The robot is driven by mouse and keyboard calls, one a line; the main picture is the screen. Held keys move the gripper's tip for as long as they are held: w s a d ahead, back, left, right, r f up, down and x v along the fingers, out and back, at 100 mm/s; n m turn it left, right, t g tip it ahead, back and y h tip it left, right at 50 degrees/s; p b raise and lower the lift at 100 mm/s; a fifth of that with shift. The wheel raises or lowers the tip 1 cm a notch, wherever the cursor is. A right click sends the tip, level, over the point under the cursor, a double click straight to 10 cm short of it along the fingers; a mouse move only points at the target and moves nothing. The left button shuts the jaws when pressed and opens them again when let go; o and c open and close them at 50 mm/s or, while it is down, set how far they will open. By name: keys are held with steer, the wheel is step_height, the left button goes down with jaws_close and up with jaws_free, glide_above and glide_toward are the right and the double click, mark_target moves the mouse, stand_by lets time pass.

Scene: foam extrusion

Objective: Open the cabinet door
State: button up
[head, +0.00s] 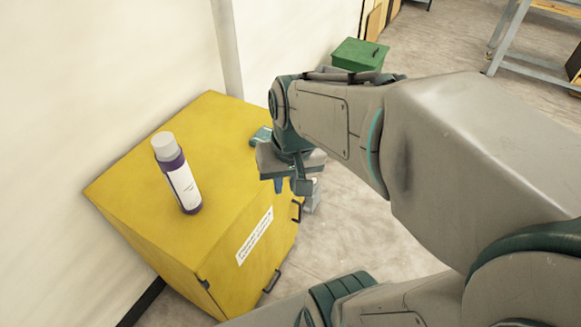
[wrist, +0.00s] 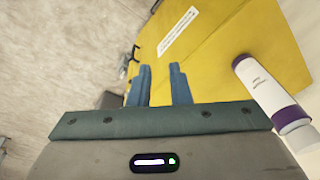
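The yellow cabinet (head: 225,145) stands against the wall in the head view. Its front face (head: 225,275) carries a white label (head: 254,237) and two dark handles, one at the right edge (head: 297,211) and one lower down (head: 272,281). The door looks closed. My gripper (head: 290,186) is above the cabinet's right front edge, near the right-edge handle. In the wrist view, its two blue fingers (wrist: 161,70) are apart with nothing visible between them. The yellow cabinet (wrist: 215,45) and its label (wrist: 178,33) lie beyond the fingers. Contact with a handle cannot be made out.
A white and purple bottle (head: 180,180) stands on the cabinet top, and it also shows in the wrist view (wrist: 268,95). A green box (head: 358,55) is on the floor behind. A metal-framed table (head: 510,45) stands at far right. Floor (head: 365,235) right of the cabinet looks clear.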

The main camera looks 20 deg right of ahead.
steer(key=w+d+f+m+g+y+b, duration=0.2)
steer(key=w+f+m+b, duration=0.15)
steer(key=f, duration=0.35)
steer(key=w+d+f+m+g+y+b, duration=0.1)
steer(key=w+f+m+y+b, duration=0.2)
steer(key=f, duration=0.4)
steer(key=m+t+y+b, duration=0.8)
steer(key=m+t+b, duration=0.5)
steer(key=m+b, duration=0.5)
glide_toward(300, 209)
steer(key=x, duration=0.3)
steer(key=b+x, duration=0.1)
steer(key=x, duration=0.2)
steer(key=f+b+x, duration=0.1)
steer(key=x, duration=0.3)
steer(key=shift+w+d+f, duration=0.1)
steer(key=shift+w+d, duration=0.05)
steer(key=shift+w, duration=0.2)
jaws_close()
